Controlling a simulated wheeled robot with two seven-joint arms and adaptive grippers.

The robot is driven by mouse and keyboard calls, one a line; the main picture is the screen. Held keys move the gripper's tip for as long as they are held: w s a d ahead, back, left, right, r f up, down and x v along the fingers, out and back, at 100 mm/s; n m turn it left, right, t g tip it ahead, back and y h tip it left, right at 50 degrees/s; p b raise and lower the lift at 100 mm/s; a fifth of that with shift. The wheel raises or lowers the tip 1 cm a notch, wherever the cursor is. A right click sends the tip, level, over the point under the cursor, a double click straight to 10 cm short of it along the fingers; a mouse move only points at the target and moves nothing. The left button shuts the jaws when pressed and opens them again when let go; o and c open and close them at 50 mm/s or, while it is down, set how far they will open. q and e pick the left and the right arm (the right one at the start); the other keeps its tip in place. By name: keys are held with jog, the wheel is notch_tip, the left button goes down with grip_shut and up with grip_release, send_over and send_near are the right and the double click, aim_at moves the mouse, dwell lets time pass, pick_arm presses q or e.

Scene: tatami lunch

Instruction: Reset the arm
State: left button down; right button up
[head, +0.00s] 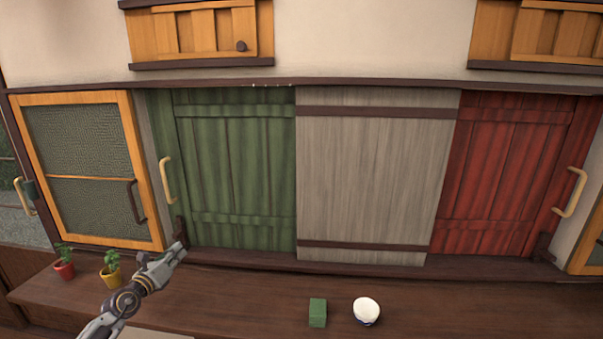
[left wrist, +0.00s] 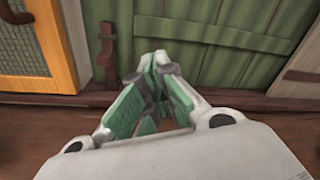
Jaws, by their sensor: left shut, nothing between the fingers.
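My left gripper (head: 174,255) is in the head view above the wooden counter, in front of the lower left part of the green door (head: 235,170). In the left wrist view the left gripper (left wrist: 158,58) has its two fingertips together. It is shut and empty, pointing toward the base of the green door (left wrist: 225,45). My right gripper does not show in either view.
A green block (head: 318,313) and a round white object (head: 366,311) sit on the wooden counter (head: 240,300). Two potted plants, in a red pot (head: 64,270) and a yellow pot (head: 111,276), stand left. A grey panel (head: 375,175) and red door (head: 505,180) line the back.

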pick_arm(q)
jog(key=s+d+r+n+t+y, duration=0.2)
jog(key=s+d+n+t+y, duration=0.25)
jog(key=n, duration=0.65)
jog(key=s+d+f+n+g+y, duration=0.2)
jog(key=s+f+n+g, duration=0.6)
jog(key=s, duration=0.4)
jog(key=s+d+f+n+g+y, duration=0.1)
jog(key=s+d+f+n+g, duration=0.2)
jog(key=s+f+n+g, duration=0.6)
jog(key=s+d+f+n+g+h, duration=0.1)
jog(key=s+d+n+h, duration=0.1)
jog(key=s+d, duration=0.4)
jog(key=s+d+n+h, duration=0.15)
jog(key=s+d, duration=0.25)
jog(key=s, duration=0.5)
notch_tip(320, 180, down, 33)
jog(key=s+a+g, duration=0.1)
jog(key=s+a, duration=0.1)
jog(key=s+a+f, duration=0.3)
jog(key=s+f, duration=0.7)
jog(key=s+a+f+g, duration=0.1)
jog(key=s+a+f, duration=0.3)
jog(key=s+f, duration=0.6)
jog(key=shift+s+m, duration=0.35)
jog(key=shift+s, duration=0.2)
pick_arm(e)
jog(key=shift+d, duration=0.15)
